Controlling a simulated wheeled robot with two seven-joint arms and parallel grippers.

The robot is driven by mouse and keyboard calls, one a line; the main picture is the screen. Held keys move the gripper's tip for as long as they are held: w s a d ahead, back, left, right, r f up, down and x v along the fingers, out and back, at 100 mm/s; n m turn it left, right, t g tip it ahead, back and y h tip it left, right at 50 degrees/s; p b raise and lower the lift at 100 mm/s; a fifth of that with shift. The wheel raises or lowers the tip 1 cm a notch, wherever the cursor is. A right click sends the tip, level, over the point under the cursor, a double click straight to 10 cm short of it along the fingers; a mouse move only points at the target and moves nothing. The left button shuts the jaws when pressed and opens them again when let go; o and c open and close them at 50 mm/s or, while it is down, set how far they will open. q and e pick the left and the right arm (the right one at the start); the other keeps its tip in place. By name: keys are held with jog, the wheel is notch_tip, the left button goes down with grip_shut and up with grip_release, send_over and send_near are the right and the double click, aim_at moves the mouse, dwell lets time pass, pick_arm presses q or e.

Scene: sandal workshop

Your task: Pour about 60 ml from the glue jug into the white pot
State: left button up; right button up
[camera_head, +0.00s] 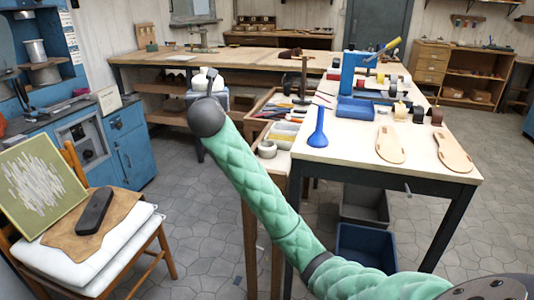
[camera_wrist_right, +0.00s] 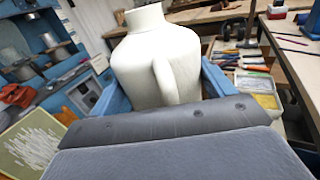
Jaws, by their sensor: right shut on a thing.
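The glue jug (camera_wrist_right: 140,62) is cream-white with a narrow neck and a side handle. It stands roughly upright between the blue fingers of my right gripper (camera_wrist_right: 160,85), which is shut on it. In the head view the jug (camera_head: 207,78) shows only partly above my right gripper (camera_head: 209,95), behind the dark ball of my wrist. It is in the air left of the workbench. A small whitish round vessel (camera_head: 267,149), perhaps the white pot, sits at the near left end of the bench area. I cannot see inside it. My left gripper is out of view.
The workbench (camera_head: 345,158) carries sandal soles (camera_head: 390,144), a blue tool (camera_head: 318,128), a blue box (camera_head: 356,109) and several spools. A wooden tool tray (camera_head: 257,103) lies along its left side. A chair with a cushion (camera_head: 92,262) stands at the left. Floor (camera_head: 195,220) is open between.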

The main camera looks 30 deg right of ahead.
jog(key=w+d+h+b, duration=0.1)
jog(key=w+d+m+g, duration=0.1)
jog(key=d, duration=0.1)
jog(key=w+d+h+b, duration=0.1)
jog(key=shift+d+r+m+h+b, duration=0.2)
jog(key=shift+d+m+h+b, duration=0.1)
jog(key=shift+m+b, duration=0.1)
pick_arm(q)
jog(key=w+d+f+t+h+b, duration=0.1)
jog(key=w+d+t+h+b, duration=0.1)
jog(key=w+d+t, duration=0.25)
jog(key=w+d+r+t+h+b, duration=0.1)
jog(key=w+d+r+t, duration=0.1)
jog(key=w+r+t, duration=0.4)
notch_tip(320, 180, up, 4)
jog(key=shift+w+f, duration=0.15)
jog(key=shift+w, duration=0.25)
pick_arm(e)
jog(key=w+d+f+m+g+h, duration=0.2)
jog(key=d+f+m+g+h, duration=0.1)
jog(key=f, duration=0.5)
jog(key=w+d+f+m+g+h, duration=0.2)
jog(key=d+f+m+g+h, duration=0.1)
jog(key=d+f, duration=0.3)
jog(key=shift+w+d+f+g, duration=0.25)
jog(key=shift+w+f+g, duration=0.15)
jog(key=shift+f, duration=0.45)
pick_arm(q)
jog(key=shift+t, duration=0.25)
